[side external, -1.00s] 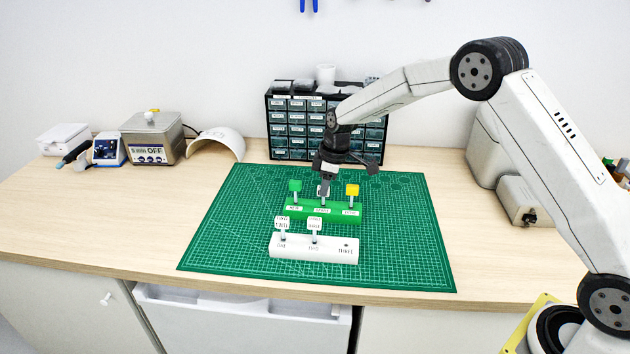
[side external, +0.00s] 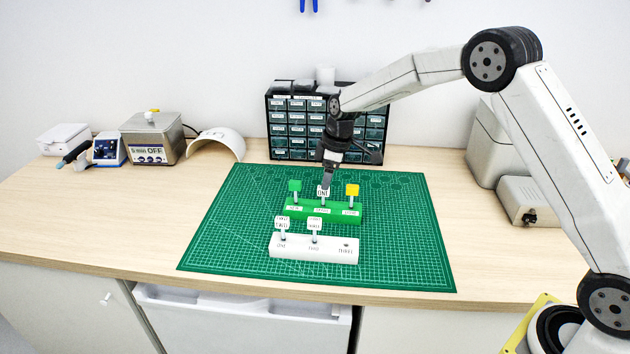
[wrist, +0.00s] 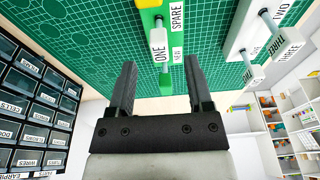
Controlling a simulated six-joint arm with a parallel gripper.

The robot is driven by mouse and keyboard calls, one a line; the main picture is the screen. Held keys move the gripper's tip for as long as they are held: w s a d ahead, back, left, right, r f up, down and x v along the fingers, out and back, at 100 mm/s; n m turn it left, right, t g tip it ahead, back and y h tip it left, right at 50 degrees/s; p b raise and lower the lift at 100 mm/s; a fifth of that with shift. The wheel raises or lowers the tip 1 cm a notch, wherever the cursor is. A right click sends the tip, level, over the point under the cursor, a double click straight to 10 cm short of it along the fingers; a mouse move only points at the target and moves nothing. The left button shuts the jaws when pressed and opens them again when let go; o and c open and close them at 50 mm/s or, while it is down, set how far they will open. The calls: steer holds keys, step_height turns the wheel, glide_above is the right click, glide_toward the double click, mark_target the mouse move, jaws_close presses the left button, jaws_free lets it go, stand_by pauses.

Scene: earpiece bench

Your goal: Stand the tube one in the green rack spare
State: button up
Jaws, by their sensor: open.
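The tube one (side external: 323,192) has a white cap block marked ONE. It stands in the middle place, marked SPARE, of the green rack (side external: 335,215), and looks upright. In the wrist view the tube one (wrist: 158,45) is just beyond the open fingers, in line with the gap between them. My gripper (side external: 328,180) is open and empty, close behind and above the tube's cap. Both its fingers show in the wrist view (wrist: 160,85), apart from the tube.
The green rack also holds a green-capped tube (side external: 295,187) at left and a yellow-capped tube (side external: 352,191) at right. In front, a white rack (side external: 330,252) holds two white-capped tubes; its right hole is empty. A drawer cabinet (side external: 282,135) stands behind the mat.

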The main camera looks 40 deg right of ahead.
steer(key=shift+s+d+r, duration=0.15)
steer(key=shift+r, duration=1.05)
steer(key=shift+s+d+r, duration=0.15)
steer(key=shift+r, duration=1)
steer(key=shift+s, duration=0.15)
steer(key=s+a+f+m, duration=0.1)
steer(key=s+m, duration=0.3)
steer(key=s, duration=0.9)
steer(key=s+a+f+m+t+h, duration=0.1)
steer(key=s+f+m, duration=0.2)
steer(key=s, duration=1.1)
steer(key=shift+s+a+m+h, duration=0.2)
steer(key=shift+m+h, duration=0.1)
steer(key=shift+m, duration=0.5)
